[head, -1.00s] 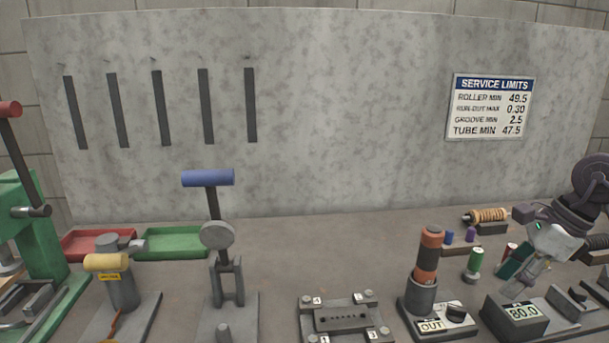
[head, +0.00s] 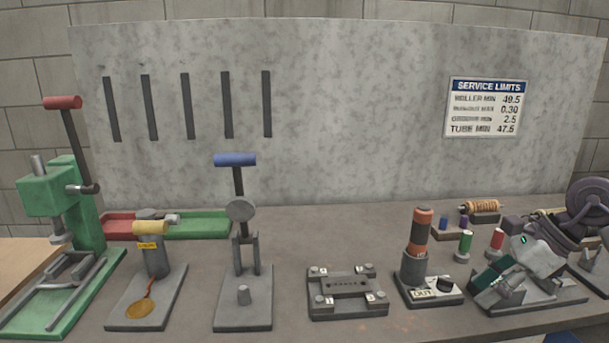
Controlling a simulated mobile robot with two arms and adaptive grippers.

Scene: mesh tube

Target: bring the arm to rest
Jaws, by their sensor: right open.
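My right gripper (head: 494,281) is at the right of the bench, with its pale body and dark teal finger pads pointing down and to the left. It is open, and I see nothing between its fingers. It hangs in front of a grey-based device (head: 545,299) and hides most of it; whether they touch I cannot tell. The arm reaches in from the right edge. My left gripper is not in view.
Left of the gripper stand a post with an orange-brown roller (head: 423,226), a bolted plate (head: 347,288), a blue-handled lever press (head: 236,160) and a green press (head: 62,190). Small green (head: 465,243) and red (head: 497,239) spools stand close behind the gripper. Bench between fixtures is clear.

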